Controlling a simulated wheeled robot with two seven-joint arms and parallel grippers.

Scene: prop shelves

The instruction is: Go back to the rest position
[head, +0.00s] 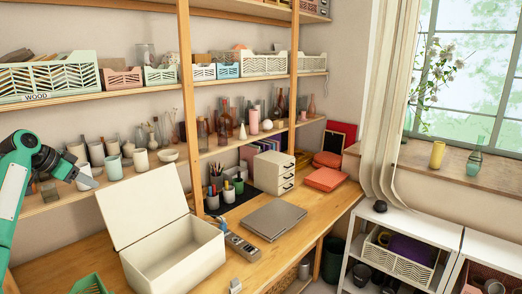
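My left gripper (86,178) is at the left, in front of the lower wall shelf with its cups and jars. Its arm is green with a dark wrist. Its grey fingers are small and seen at an angle, so I cannot tell whether they are open or shut. I see no object clearly held. My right gripper is not in view.
A cream box (172,262) with its lid raised stands on the wooden desk (318,207). A grey closed laptop (273,219), pen cups, a drawer unit (273,173) and red boxes (325,179) are there too. A white shelf unit (420,226) stands at the right.

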